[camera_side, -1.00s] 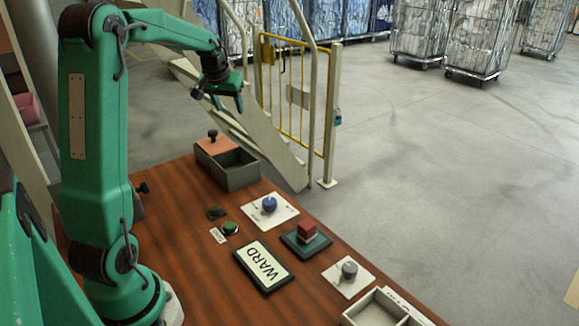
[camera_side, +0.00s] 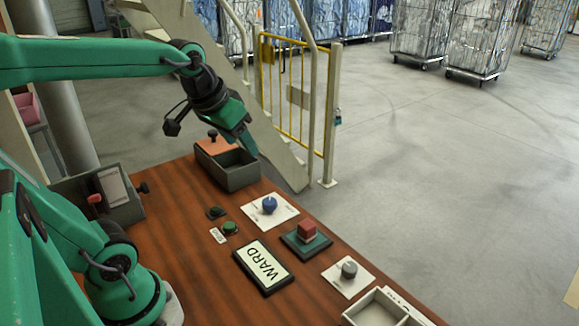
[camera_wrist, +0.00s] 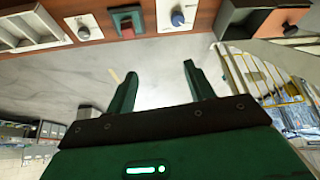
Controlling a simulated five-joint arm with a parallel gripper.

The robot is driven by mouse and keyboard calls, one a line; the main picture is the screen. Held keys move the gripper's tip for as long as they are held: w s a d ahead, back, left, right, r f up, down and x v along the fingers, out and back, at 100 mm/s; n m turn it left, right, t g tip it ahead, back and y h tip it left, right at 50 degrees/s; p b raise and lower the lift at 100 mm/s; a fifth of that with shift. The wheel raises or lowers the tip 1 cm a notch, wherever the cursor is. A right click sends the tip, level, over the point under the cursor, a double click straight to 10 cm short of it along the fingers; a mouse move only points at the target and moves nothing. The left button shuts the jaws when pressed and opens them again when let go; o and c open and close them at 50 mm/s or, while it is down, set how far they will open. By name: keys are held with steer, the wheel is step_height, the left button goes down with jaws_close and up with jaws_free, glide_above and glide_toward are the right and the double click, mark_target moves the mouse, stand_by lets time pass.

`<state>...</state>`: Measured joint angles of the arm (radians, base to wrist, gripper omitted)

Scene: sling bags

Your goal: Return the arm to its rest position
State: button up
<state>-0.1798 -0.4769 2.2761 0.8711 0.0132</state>
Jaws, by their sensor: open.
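My gripper (camera_side: 248,138) is green and hangs at the end of my green arm, pointing down and to the right. It is near the far end of the wooden table, by the grey box, and seems to be above it. In the wrist view its two fingers (camera_wrist: 158,88) stand apart with nothing between them. Beyond the fingers that view shows grey floor, with the table edge along the top.
On the wooden table (camera_side: 190,270) are a grey box (camera_side: 240,179) with a salmon lid, a blue knob (camera_side: 269,204), a red block (camera_side: 307,230), a WARD sign (camera_side: 263,266), a grey knob (camera_side: 349,270) and a white tray (camera_side: 372,310). A yellow gate (camera_side: 298,100) stands behind.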

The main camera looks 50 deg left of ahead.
steer(key=s+d+f+m+h, duration=0.1)
steer(key=s+d+f+m, duration=0.1)
steer(key=s+d, duration=0.3)
steer(key=shift+s+d+f, duration=0.15)
steer(key=shift+s+f, duration=0.3)
steer(key=shift+s, duration=0.55)
